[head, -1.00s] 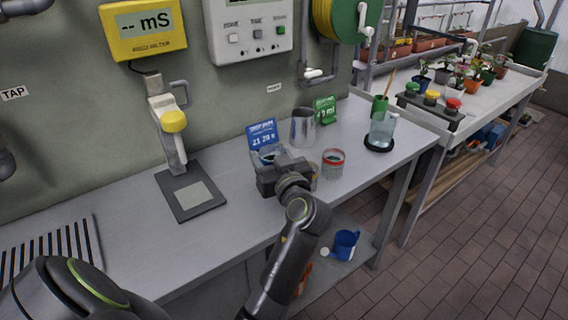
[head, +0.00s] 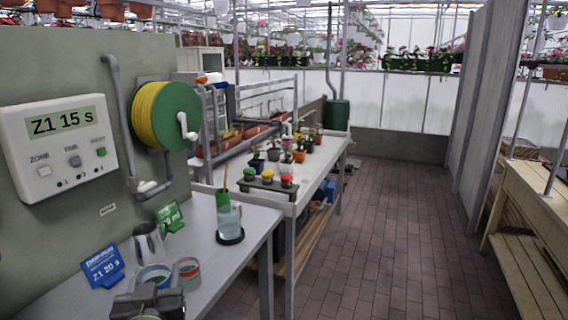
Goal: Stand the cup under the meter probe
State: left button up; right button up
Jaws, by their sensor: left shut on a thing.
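A small cup with a blue band (head: 153,277) shows at the lower left, directly beyond my left gripper (head: 149,297). My left gripper is shut on this cup at the bench. Its fingers and the lower part of the cup are mostly hidden behind the gripper body. A second cup with a red band (head: 187,271) stands just to the right. The meter probe is out of this view. My right gripper is not in view.
A metal jug (head: 148,243), a blue card (head: 103,267) and a green card (head: 170,217) stand behind the cups. A plant table (head: 305,178) follows, with open brick floor (head: 365,235) to the right.

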pick_arm(q)
jog(key=s+d+r+m+h, duration=0.2)
jog(key=d+r+h, duration=0.1)
jog(key=d+h, duration=0.1)
jog(key=shift+d+r+m+t, duration=0.15)
jog(key=shift+r+m+t, duration=0.15)
jog(key=shift+r+m, duration=0.1)
jog(key=shift+s, duration=0.1)
jog(key=w+a+f+n+g+y+b, duration=0.1)
jog(key=a+f+n+g+y, duration=0.2)
jog(key=a+y, duration=0.4)
jog(key=w+a+f+n+g+y+b, duration=0.1)
jog(key=a+f+n+g+y, duration=0.3)
jog(key=a+n+y, duration=0.3)
jog(key=shift+a+n+g+y, duration=0.2)
jog(key=shift+n+g+y, duration=0.1)
jog(key=shift+n+g, duration=0.25)
jog(key=shift+f, duration=0.15)
